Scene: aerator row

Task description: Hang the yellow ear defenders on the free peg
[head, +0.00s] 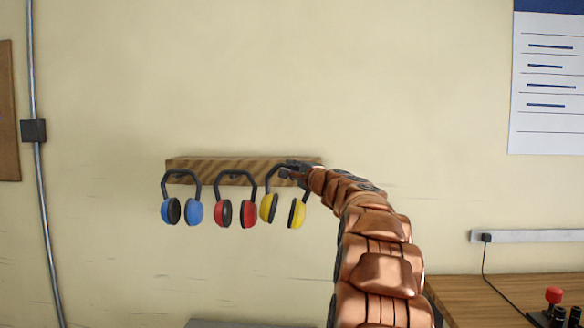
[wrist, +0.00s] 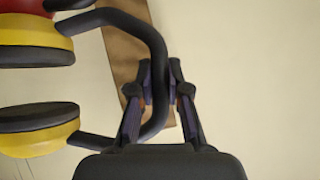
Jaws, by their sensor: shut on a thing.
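The yellow ear defenders (head: 298,213) are upright in front of the right end of the wooden peg board (head: 240,164), cups down. My gripper (head: 291,170) is shut on the top of their dark headband. In the wrist view, the headband (wrist: 152,45) passes between the two fingers of my gripper (wrist: 159,90), and both yellow cups (wrist: 40,140) show at the left. The board (wrist: 124,60) lies behind the band there. The peg at this end is hidden by my gripper and the band, so I cannot tell whether the band rests on it.
Blue ear defenders (head: 194,212) hang at the board's left, and red ones (head: 248,214) hang in the middle, close beside the yellow pair. The wall above is clear. A wooden bench (head: 480,290) with a red button (head: 553,295) stands at lower right.

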